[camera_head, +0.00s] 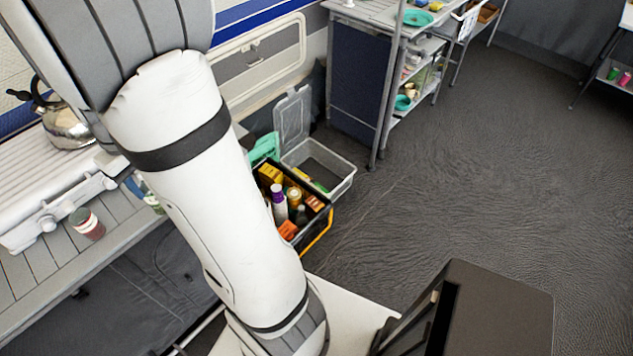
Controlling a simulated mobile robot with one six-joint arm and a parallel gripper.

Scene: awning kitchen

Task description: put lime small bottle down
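My gripper is out of the picture; only my white arm shows, rising from the bottom centre to the upper left. I cannot make out a lime small bottle for certain. A small white and green item (152,201) stands on the slatted grey counter (40,285), partly hidden behind my arm, and I cannot tell what it is. Whether my gripper holds anything is not visible.
A jar with a red label (87,224) stands on the counter near a metal kettle (66,128). A black crate (312,237) of bottles and packets and a clear open bin (335,181) sit on the floor. A shelf table (357,75) stands behind.

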